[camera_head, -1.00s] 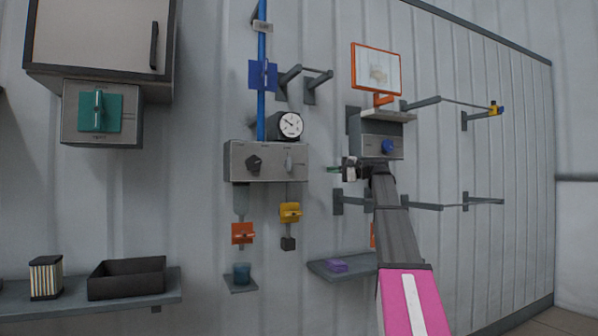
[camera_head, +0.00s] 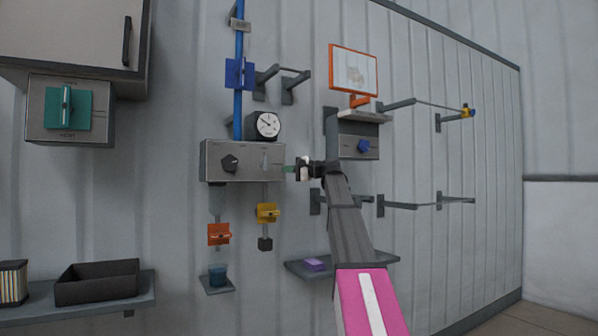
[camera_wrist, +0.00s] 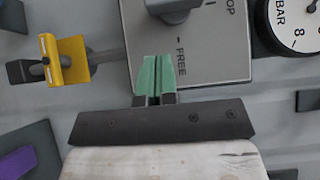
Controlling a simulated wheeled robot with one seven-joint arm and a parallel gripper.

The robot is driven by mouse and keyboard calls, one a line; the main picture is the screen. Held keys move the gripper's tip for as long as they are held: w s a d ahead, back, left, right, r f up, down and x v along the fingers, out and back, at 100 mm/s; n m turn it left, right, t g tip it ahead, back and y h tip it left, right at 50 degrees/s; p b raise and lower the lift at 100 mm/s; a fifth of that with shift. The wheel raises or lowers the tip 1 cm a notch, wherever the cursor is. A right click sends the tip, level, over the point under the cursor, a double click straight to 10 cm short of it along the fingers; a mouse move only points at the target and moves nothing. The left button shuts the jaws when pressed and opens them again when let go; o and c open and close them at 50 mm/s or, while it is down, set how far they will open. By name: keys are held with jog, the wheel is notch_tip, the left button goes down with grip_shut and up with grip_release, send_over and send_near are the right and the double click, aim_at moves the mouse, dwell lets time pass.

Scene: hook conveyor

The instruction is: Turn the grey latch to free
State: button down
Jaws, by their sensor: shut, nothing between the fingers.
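The grey latch (camera_head: 264,160) is on the right part of a grey panel box (camera_head: 215,150) on the wall. In the wrist view the latch (camera_wrist: 174,8) is partly cut off by the top edge, beside the lettering "OP" and above the word "FREE". My gripper (camera_head: 289,168) is at the right edge of the box in the head view. In the wrist view its green fingertips (camera_wrist: 157,72) are together and empty. They lie over the panel face below the latch, with a visible gap between them and it.
A black knob (camera_head: 230,163) is on the same box, left of the latch. A round gauge (camera_head: 267,124) stands on top. A yellow tab (camera_head: 267,212) and an orange tab (camera_head: 219,234) hang below. A shelf (camera_head: 380,260) with a purple block is lower right.

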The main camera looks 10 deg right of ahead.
aim_at(268, 170)
jog(key=shift+s+a, duration=0.15)
jog(key=shift+a, duration=1.05)
jog(key=shift+s+a, duration=0.15)
jog(key=shift+a, duration=1)
